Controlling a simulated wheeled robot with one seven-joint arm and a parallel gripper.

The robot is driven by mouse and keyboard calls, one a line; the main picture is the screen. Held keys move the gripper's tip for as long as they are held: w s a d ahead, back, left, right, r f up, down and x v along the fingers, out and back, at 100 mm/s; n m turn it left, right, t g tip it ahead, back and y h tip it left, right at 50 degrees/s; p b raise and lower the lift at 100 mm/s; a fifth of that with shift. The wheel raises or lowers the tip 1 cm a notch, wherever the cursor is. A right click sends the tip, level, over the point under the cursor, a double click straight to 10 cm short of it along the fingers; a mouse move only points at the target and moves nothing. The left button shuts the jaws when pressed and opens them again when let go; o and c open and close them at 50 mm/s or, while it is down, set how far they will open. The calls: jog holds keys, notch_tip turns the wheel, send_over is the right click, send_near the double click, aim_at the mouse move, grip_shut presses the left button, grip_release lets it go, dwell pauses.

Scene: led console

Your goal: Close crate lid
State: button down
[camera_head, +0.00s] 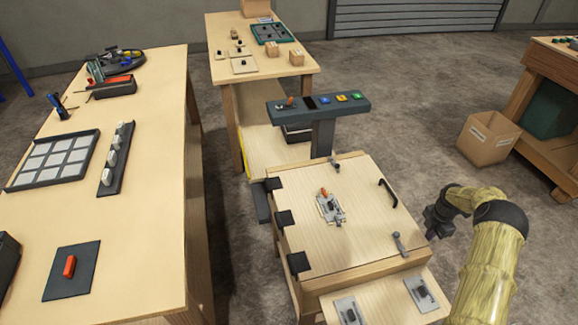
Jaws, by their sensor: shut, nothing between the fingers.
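The wooden crate (350,283) stands right of the long workbench. Its pale lid (300,205) lies flat, or nearly flat, over the top; I cannot tell whether a small gap is left at the edge. Several black hinges (284,219) run along its left side. A black bar handle (388,192) is near its right edge. Grey latches stand at the near edge (400,244) and the far edge (334,164). A toggle clamp with an orange grip (329,207) is on the lid. My gripper (432,230) is shut and empty, just right of the crate, apart from the handle.
A console bar (318,108) with coloured buttons rises behind the crate. A lower panel with clamps (385,303) adjoins its near side. The long workbench (135,200) stands left, another table (225,70) behind. A cardboard box (488,138) is at right. Floor between is clear.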

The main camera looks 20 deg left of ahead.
jog(key=shift+w, duration=0.1)
dwell(0.4)
jog(key=w+d+r, duration=0.1)
jog(key=d+r, duration=0.2)
jog(key=r, duration=0.2)
jog(key=w+d+r+b, duration=0.1)
jog(key=w+d+r, duration=0.1)
jog(key=r, duration=0.4)
jog(key=shift+w+d, duration=0.3)
jog(key=shift+d, duration=0.2)
